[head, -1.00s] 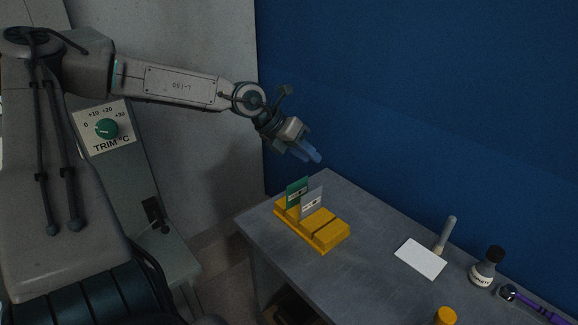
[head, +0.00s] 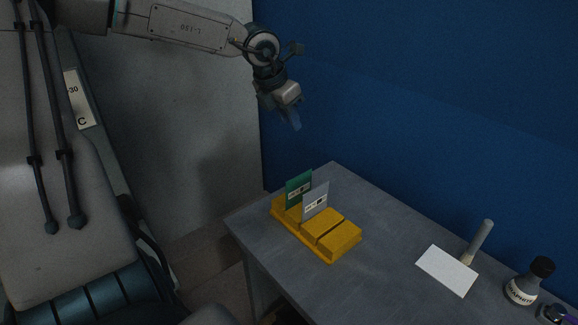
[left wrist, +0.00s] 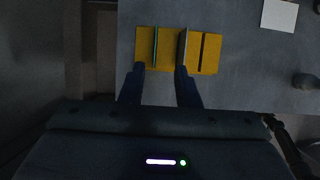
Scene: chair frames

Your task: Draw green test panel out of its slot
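The green test panel (head: 298,189) stands upright in a slot of the yellow rack (head: 337,240) on the grey table. A grey panel (head: 316,201) stands upright in the slot beside it. My left gripper (head: 294,118) is in the air above and behind the rack, touching nothing. In the left wrist view its two fingers (left wrist: 159,86) are spread apart with nothing between them. There the green panel (left wrist: 155,46) shows edge-on beyond the fingers, nearer the left one, and the grey panel (left wrist: 183,46) is beyond the right one. My right gripper is not in view.
On the table (head: 375,225), a white card (head: 447,270), a pale cylinder (head: 481,238) and a dark-capped bottle (head: 522,284) stand or lie to the right. A blue wall (head: 430,100) rises behind the table. The table between rack and card is clear.

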